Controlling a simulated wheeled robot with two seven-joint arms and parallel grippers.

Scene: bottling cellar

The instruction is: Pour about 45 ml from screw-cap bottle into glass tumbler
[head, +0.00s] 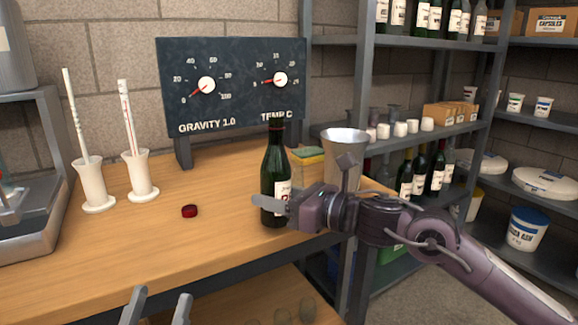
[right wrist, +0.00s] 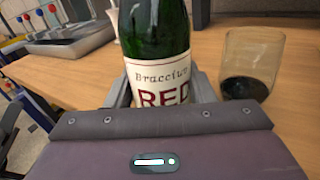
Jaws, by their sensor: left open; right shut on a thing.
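The green screw-cap bottle (head: 274,160) stands upright near the bench's front edge, its neck uncapped. My right gripper (head: 275,203) is shut around its lower body; I cannot tell whether its base touches the bench. Its label shows in the right wrist view (right wrist: 160,80). A red cap (head: 190,211) lies on the bench to the left. The glass tumbler (right wrist: 252,62) is right of the bottle in the right wrist view, upright, with dark liquid in its bottom. In the head view the tumbler (head: 307,172) is partly hidden behind bottle and gripper. My left gripper (head: 158,306) is open and empty at the bottom edge.
A gauge board (head: 235,85) stands at the back. A metal funnel-shaped vessel (head: 344,148) is behind my right arm. The bench around the cap is clear.

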